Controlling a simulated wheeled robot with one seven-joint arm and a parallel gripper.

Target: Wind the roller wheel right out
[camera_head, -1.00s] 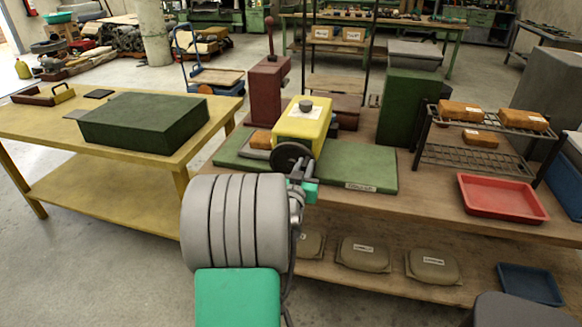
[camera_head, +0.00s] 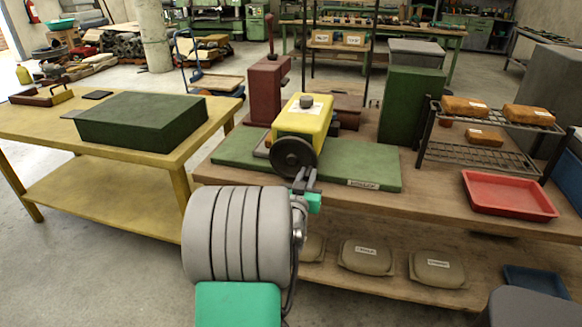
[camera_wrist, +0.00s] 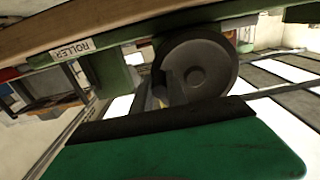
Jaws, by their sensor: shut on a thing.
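The roller wheel (camera_head: 293,157) is a dark round handwheel on the near face of the yellow roller machine (camera_head: 303,123). The machine sits on a green base plate (camera_head: 365,172) with a label at its front edge. My gripper (camera_head: 303,178) is at the lower right of the wheel's rim, shut on it. In the wrist view the wheel (camera_wrist: 205,68) shows as a dark disc with a hub, and my gripper (camera_wrist: 168,92) meets its rim. The exact contact between fingers and rim is partly hidden.
A red tray (camera_head: 508,195) and a wire rack (camera_head: 480,150) with orange blocks stand to the right. A dark green box (camera_head: 143,122) lies on the yellow table at left. A red machine (camera_head: 267,90) and a green cabinet (camera_head: 412,107) stand behind the roller machine.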

